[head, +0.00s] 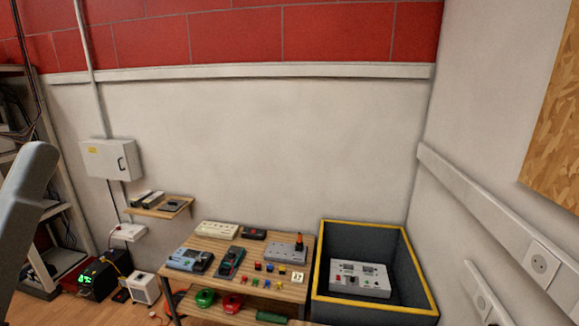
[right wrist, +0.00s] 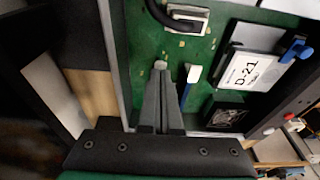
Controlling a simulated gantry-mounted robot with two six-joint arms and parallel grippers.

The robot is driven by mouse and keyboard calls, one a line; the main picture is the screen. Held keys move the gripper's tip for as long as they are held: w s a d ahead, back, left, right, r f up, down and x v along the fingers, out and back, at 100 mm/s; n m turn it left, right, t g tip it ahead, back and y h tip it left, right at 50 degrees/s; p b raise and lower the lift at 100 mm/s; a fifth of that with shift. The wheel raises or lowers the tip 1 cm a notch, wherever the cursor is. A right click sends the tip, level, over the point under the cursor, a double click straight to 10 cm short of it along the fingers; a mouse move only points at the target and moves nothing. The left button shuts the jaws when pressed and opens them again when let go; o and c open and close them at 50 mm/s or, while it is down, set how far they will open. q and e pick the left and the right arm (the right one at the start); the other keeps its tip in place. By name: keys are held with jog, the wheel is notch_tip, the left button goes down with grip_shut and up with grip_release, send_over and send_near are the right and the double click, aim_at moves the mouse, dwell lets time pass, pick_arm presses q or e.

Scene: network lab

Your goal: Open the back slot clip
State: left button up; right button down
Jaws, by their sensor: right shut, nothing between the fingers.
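In the right wrist view my right gripper (right wrist: 160,80) is shut and empty, its grey fingers pointing up the picture over a green circuit board (right wrist: 198,48). A small white clip (right wrist: 160,65) shows right at the fingertips; I cannot tell whether they touch it. A second white clip (right wrist: 193,73) stands just right of the fingers, at the end of a blue slot (right wrist: 185,95). I cannot tell which clip is the back one, or the state of the clip at the fingertips. The head view shows neither the board nor my grippers.
A metal wall (right wrist: 116,55) bounds the board at left. The head view shows a wooden bench (head: 205,281) with devices and a yellow-rimmed bin (head: 316,268).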

jog(key=shift+f, duration=0.25)
jog(key=shift+r, duration=0.1)
notch_tip(320, 180, up, 8)
jog(key=p, duration=0.7)
